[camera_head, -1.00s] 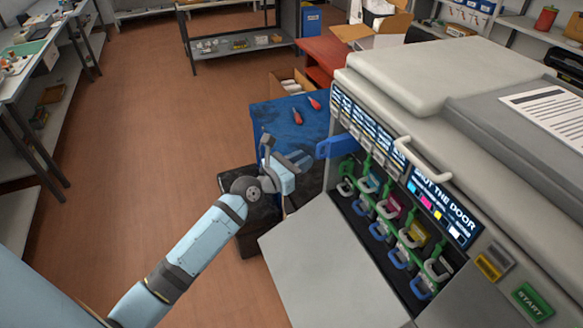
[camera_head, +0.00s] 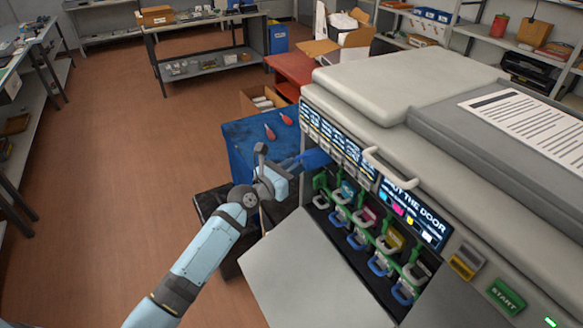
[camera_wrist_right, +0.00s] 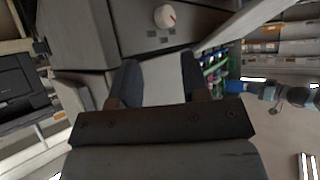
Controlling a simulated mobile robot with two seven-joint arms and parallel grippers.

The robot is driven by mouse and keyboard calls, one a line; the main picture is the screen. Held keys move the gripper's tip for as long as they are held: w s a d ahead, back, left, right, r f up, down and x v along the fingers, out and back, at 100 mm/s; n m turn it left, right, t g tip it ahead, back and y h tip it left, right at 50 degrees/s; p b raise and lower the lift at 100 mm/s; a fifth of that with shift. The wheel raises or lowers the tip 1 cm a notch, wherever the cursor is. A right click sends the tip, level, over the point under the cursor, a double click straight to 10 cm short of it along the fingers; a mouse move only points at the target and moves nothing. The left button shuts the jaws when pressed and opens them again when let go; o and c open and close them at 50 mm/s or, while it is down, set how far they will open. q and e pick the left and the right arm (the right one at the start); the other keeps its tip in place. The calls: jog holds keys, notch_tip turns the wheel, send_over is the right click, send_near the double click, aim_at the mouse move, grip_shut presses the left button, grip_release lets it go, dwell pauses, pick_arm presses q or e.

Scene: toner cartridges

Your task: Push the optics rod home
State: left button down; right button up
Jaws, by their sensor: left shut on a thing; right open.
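The optics rod's blue handle end (camera_head: 316,159) sticks out of the upper left of the printer's front, in the head view. My left gripper (camera_head: 294,163) is shut on this blue end from the left; its fingertips partly cover the contact. A blue piece beside my left arm also shows in the right wrist view (camera_wrist_right: 236,87), small and unclear. How far the rod reaches inside the printer is hidden. My right gripper (camera_wrist_right: 159,62) is open and empty, in front of a grey machine panel with a knob.
The printer's front door (camera_head: 310,275) hangs open below a row of cartridges with green and blue handles (camera_head: 360,235). A blue-topped table (camera_head: 250,145) with two red-handled items stands behind my left gripper. Open floor lies to the left.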

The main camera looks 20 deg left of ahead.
pick_arm(q)
jog(key=shift+w+a+r, duration=0.15)
jog(key=shift+a, duration=0.1)
